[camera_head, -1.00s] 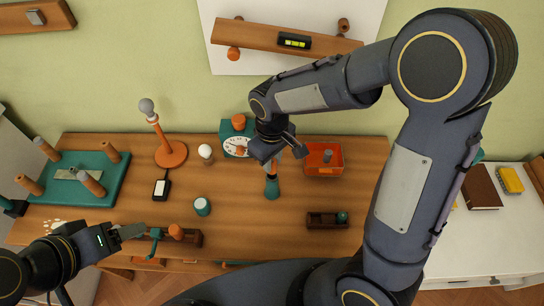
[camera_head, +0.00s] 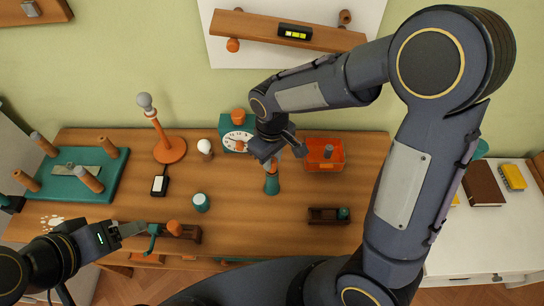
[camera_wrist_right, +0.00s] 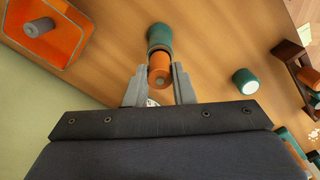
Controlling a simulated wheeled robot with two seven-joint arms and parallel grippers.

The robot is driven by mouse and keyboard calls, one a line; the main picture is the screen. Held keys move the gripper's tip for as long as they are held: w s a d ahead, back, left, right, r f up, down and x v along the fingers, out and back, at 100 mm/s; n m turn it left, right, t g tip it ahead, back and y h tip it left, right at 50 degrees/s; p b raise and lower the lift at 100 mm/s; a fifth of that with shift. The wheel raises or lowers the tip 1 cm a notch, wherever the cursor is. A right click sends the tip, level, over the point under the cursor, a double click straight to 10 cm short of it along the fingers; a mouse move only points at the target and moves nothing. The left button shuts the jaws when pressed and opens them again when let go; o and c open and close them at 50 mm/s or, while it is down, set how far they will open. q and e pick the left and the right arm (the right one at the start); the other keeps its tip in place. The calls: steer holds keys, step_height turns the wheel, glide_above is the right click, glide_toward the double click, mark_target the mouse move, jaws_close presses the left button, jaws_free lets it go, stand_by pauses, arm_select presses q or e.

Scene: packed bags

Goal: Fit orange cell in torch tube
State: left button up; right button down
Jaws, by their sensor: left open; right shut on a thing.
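My right gripper (camera_head: 270,158) is shut on the orange cell (camera_wrist_right: 159,68), whose end shows between the two fingers in the right wrist view. The teal torch tube (camera_head: 272,184) stands upright on the table directly below this gripper. It also shows in the right wrist view (camera_wrist_right: 159,36), in line with the cell and up against it. The gripper hides most of the cell in the head view, so I cannot tell how deep it sits in the tube's mouth. My left gripper (camera_head: 130,230) is open and empty at the table's front left, close to a teal lever (camera_head: 153,240).
An orange tray (camera_head: 338,166) with a grey cell stands right of the tube, and a teal clock (camera_head: 232,128) stands behind it. A wooden holder (camera_head: 322,216) lies front right. A teal cup (camera_head: 201,202) is to the left. The wood between cup and tube is clear.

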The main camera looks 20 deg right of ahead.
steer(key=shift+f, duration=0.15)
stand_by(0.8)
steer(key=shift+f+b, duration=0.35)
steer(key=shift+b, duration=0.1)
steer(key=shift+f+b, duration=0.95)
steer(key=shift+f, duration=0.2)
steer(key=shift+f+b, duration=0.8)
steer(key=shift+f, duration=0.25)
steer(key=shift+r, duration=0.15)
steer(key=shift+r+p, duration=0.85)
steer(key=shift+r, duration=0.25)
steer(key=shift+s+r, duration=0.1)
